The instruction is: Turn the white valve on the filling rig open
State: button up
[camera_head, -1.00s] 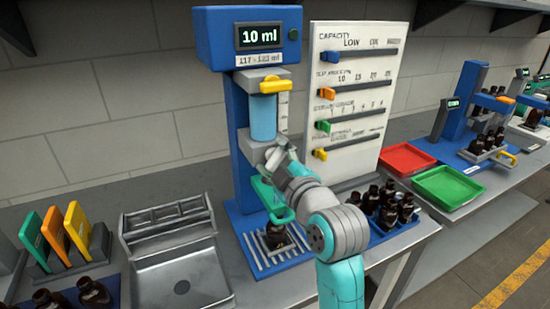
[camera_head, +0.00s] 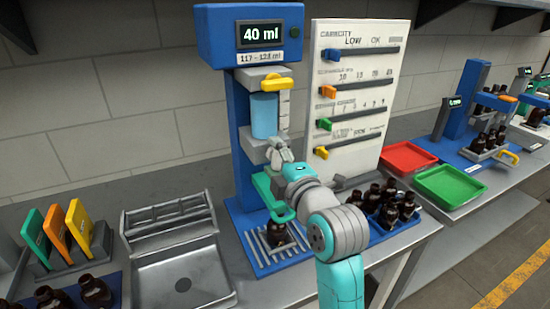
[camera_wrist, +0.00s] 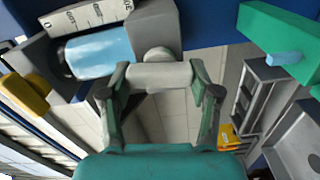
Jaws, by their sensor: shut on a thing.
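The filling rig (camera_head: 240,140) is a blue stand with a display (camera_head: 262,34) reading 40 ml. A cylinder of blue liquid (camera_head: 264,117) hangs below a yellow handle (camera_head: 278,82); the cylinder also shows in the wrist view (camera_wrist: 98,54). My gripper (camera_head: 278,150) is at the rig's front, just below the cylinder, and largely hides the valve there. In the wrist view, the white valve (camera_wrist: 160,75) lies crosswise between the fingers of my gripper (camera_wrist: 160,92), which are shut on it. A dark amber bottle (camera_head: 276,236) stands on the rig's slatted base below.
A white slider board (camera_head: 345,60) stands right of the rig. Several amber bottles (camera_head: 388,205) crowd the blue tray to the right, close to my arm. A red tray (camera_head: 405,157) and green tray (camera_head: 450,186) lie beyond. A grey metal bin (camera_head: 180,270) sits left.

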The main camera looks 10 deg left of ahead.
dwell(0.3)
jog(key=o, duration=1.2)
jog(key=shift+c, duration=0.2)
jog(key=v, duration=1.2)
